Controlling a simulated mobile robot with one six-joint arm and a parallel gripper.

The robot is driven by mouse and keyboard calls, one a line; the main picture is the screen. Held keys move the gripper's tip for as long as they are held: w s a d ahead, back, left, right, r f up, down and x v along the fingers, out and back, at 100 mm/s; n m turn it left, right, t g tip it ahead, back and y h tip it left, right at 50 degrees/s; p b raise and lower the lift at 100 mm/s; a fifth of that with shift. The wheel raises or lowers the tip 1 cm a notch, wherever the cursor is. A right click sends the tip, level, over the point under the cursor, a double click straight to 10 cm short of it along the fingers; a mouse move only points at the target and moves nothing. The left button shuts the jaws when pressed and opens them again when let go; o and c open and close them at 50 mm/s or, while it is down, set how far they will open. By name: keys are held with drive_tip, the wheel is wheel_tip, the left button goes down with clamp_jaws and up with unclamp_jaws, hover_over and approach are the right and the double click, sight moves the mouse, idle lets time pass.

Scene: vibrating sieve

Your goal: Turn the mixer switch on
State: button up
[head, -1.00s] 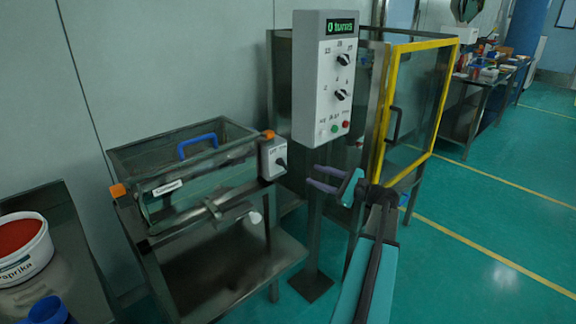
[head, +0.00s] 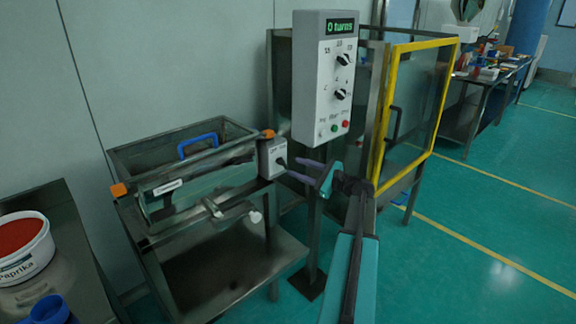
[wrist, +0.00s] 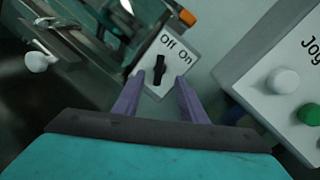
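The mixer switch is a black knob (wrist: 159,70) on a small white box (wrist: 152,88) marked "Off" and "On" in the wrist view. In the head view the switch box (head: 271,157) sits at the right end of the mixer (head: 185,185), a steel trough with a blue handle. The knob stands almost upright in the wrist view, and I cannot tell which label it points to. My gripper (head: 292,168) is open, its purple fingers pointing at the box. In the wrist view the fingers (wrist: 158,88) lie either side below the knob, apart from it.
A white control panel (head: 322,105) with knobs, buttons and a "0 turns" display stands right of the switch. A yellow-framed door (head: 382,120) is behind my arm. A paprika tub (head: 25,262) and a blue cup (head: 48,310) are at the far left.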

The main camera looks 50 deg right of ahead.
sight(281, 162)
drive_tip(key=shift+w+a, duration=0.2)
drive_tip(key=shift+w, duration=1.1)
drive_tip(key=shift+w+a, duration=0.2)
drive_tip(key=shift+w, duration=1.1)
drive_tip(key=shift+c, duration=0.4)
